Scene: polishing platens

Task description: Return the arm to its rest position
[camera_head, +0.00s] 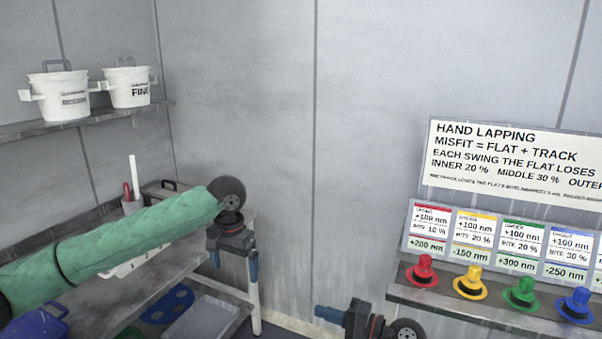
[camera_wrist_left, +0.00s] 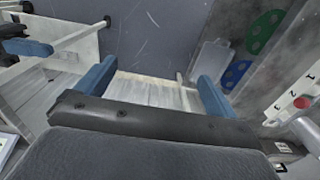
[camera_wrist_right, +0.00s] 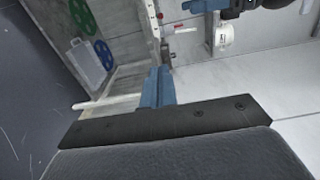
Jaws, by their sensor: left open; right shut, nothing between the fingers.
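My left arm (camera_head: 140,232), in a green sleeve, reaches in from the left in the head view. My left gripper (camera_head: 233,265) hangs fingers down beside the end of the left bench. Its blue fingers are apart and empty, also in the left wrist view (camera_wrist_left: 154,88). My right gripper (camera_head: 322,314) is low at the bottom middle of the head view, pointing left. In the right wrist view its blue fingers (camera_wrist_right: 158,84) are together with nothing between them. Most of my right arm is out of the head view.
The left bench (camera_head: 205,262) has a lower shelf with a blue disc (camera_head: 168,306). White buckets (camera_head: 60,92) stand on a wall shelf. At right, a ledge (camera_head: 418,293) holds red, yellow, green and blue knobs under a sign (camera_head: 515,160). Bare wall lies between.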

